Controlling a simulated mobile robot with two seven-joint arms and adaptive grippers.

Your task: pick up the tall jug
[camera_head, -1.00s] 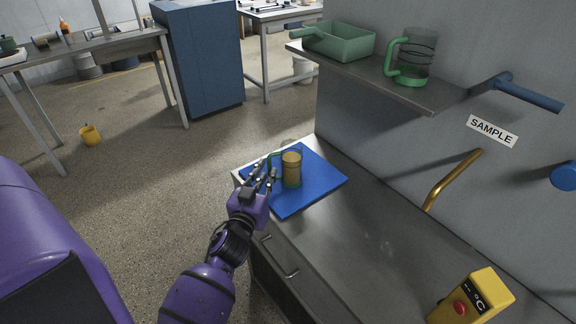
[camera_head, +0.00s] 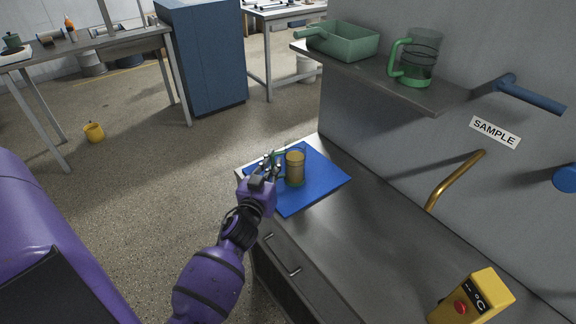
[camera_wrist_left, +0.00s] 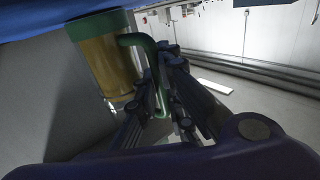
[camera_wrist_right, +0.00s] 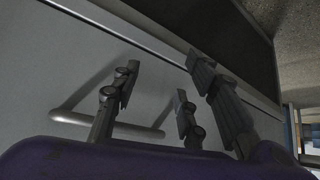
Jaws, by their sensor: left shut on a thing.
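A clear jug (camera_head: 295,169) with a green base, a green handle and amber contents stands upright on the blue mat (camera_head: 322,187). My left gripper (camera_head: 268,166) is at its left side, with the fingers shut on the handle. In the left wrist view the jug (camera_wrist_left: 105,62) appears upside down, and its green handle (camera_wrist_left: 160,88) runs between the fingers. A second clear jug (camera_head: 421,62) with a green handle stands on the shelf. My right gripper shows only in the right wrist view (camera_wrist_right: 155,88), open and empty, with its fingers apart before a bar handle.
The mat lies at the far end of the metal counter (camera_head: 385,245). The shelf (camera_head: 430,97) above holds a green tray (camera_head: 345,42). A brass pipe (camera_head: 452,180) and a yellow device (camera_head: 472,297) are to the right. Bare counter lies between.

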